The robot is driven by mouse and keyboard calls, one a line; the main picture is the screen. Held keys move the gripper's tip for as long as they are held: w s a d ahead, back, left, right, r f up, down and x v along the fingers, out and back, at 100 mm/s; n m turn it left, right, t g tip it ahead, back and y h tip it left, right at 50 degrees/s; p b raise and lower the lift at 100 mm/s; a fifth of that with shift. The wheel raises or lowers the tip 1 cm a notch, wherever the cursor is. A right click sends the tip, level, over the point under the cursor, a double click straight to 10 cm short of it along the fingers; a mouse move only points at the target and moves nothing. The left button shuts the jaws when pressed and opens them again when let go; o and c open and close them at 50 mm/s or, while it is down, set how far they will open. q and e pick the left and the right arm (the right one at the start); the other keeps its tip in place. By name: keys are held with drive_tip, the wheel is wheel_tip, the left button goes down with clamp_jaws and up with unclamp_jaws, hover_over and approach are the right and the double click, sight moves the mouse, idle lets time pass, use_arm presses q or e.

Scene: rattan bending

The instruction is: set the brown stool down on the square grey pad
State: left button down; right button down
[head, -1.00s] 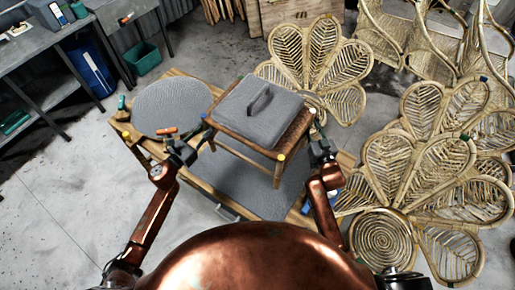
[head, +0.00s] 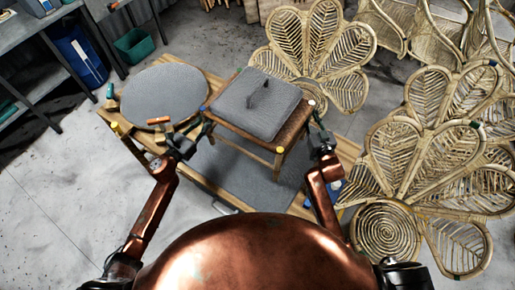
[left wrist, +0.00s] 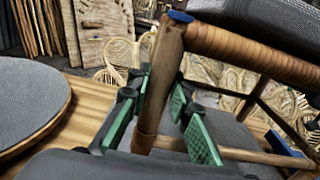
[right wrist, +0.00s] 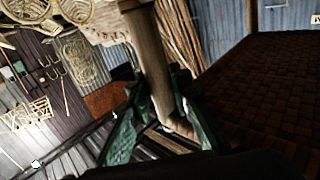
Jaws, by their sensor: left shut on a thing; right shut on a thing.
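The brown stool (head: 236,133) has a wooden frame, a woven seat edge and a grey cushion (head: 258,105) with a dark strap on top. It is over the square grey pad (head: 232,172) on the low wooden table. Whether its feet touch the pad is unclear. My left gripper (head: 203,131) is shut on a stool leg, which stands between the green finger pads in the left wrist view (left wrist: 150,100). My right gripper (head: 319,128) is shut on another leg, seen between its fingers in the right wrist view (right wrist: 160,100). The cushion and seat hide much of the pad.
A round grey pad (head: 165,93) lies on the table's left part, with orange-handled tools (head: 160,121) beside it. Rattan chairs with petal-shaped backs (head: 425,150) stand close on the right and behind (head: 320,45). A grey bench (head: 40,45) stands at the far left; the floor before it is clear.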

use_arm(q)
drive_tip(key=shift+d+r, duration=0.1)
drive_tip(key=shift+d, duration=0.15)
use_arm(e)
drive_tip(key=shift+a+r, duration=0.1)
drive_tip(key=shift+a, duration=0.05)
